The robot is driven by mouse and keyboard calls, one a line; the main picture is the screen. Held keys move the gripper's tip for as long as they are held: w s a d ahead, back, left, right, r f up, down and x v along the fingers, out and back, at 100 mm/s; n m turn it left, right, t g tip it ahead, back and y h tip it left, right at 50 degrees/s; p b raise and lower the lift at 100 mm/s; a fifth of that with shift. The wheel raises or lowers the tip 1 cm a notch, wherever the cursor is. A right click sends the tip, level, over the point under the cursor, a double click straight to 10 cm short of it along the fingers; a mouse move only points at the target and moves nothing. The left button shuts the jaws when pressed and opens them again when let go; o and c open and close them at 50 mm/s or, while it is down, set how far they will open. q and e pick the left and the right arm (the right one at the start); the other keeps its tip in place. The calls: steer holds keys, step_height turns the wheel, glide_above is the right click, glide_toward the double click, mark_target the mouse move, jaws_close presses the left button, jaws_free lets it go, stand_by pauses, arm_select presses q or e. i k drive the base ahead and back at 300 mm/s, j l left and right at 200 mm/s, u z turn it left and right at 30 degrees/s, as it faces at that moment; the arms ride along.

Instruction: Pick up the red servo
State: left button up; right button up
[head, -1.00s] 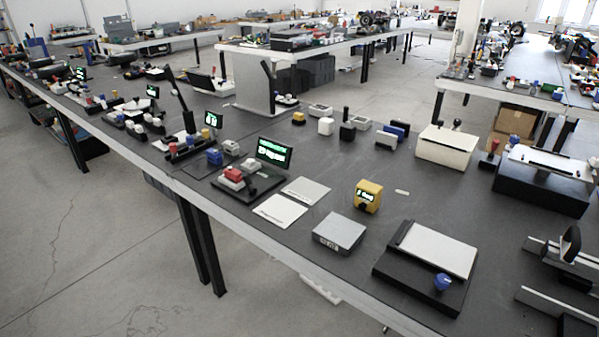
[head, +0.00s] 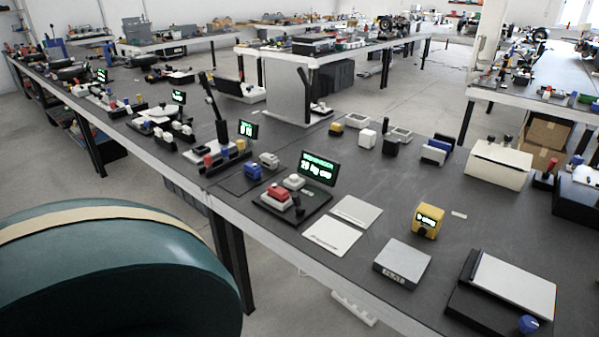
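A small red block, which I take to be the red servo (head: 278,192), sits on a white base on a low black tray (head: 290,217) near the front edge of the long table. A small pale block (head: 293,181) is just behind it on the tray. A screen with green text (head: 318,168) stands behind them. Another red block (head: 208,160) is in a row of coloured pieces further left. Neither of my grippers is in view.
The long dark table (head: 375,185) crosses the view. A blue block (head: 253,170) is left of the tray. A dark green rounded part of mine covers the lower left.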

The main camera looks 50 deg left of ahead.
mark_target(280, 193)
steer(key=j+z, duration=0.2)
steer(key=j, duration=0.15)
steer(key=k+j+z, duration=0.15)
steer(key=j, duration=0.2)
steer(key=k+j+z, duration=0.2)
steer(key=j, duration=0.15)
steer(key=k+j, duration=0.1)
steer(key=j, duration=0.25)
steer(key=k+j+z, duration=0.15)
steer(key=j, duration=0.2)
steer(key=k+j, duration=0.1)
steer(key=j, duration=0.25)
steer(key=i+z, duration=0.05)
